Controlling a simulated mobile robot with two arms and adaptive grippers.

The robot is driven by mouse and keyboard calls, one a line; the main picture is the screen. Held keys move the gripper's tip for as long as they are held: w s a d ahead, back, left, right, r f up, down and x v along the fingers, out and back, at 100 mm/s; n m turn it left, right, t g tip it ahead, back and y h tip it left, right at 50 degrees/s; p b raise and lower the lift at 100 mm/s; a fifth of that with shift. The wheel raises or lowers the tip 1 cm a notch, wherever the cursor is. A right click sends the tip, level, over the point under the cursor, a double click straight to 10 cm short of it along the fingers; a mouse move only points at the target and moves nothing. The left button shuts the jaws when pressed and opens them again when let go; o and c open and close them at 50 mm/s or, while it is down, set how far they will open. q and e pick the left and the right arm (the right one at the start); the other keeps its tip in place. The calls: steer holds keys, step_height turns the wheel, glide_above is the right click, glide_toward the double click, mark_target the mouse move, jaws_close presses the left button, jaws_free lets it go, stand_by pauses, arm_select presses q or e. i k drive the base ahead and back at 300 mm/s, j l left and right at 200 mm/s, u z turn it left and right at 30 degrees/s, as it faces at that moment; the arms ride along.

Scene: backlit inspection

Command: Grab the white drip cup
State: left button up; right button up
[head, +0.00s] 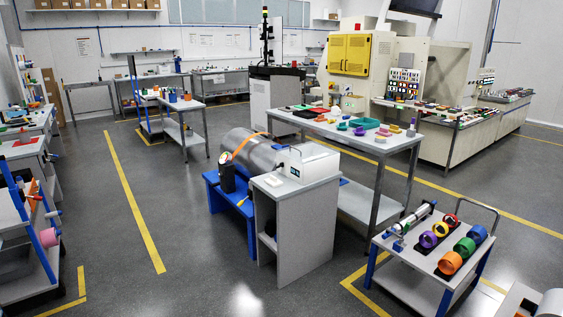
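I cannot make out a white drip cup for certain in the head view. A small white item (294,171) lies on top of the grey cabinet (290,183) at the centre, in front of a white box-shaped machine (311,162); it is too small to tell what it is. A white rounded thing (553,303) is cut off at the bottom right corner, and I cannot tell what it is. Neither of my grippers is in view.
A cart (408,289) with coloured rings stands at the right front. A steel table (345,134) with small parts stands behind the cabinet. A blue bench (226,198) adjoins the cabinet. Workbenches line the left edge. The grey floor (120,220) at left centre is clear.

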mark_target(335, 110)
steer(key=i+j+u, duration=0.35)
steer(key=i, duration=0.45)
steer(key=i+u, duration=0.4)
steer(key=i, duration=0.45)
steer(key=i+l+u, duration=0.35)
steer(key=i, duration=0.5)
steer(key=i+z, duration=0.25)
steer(key=i, duration=2.35)
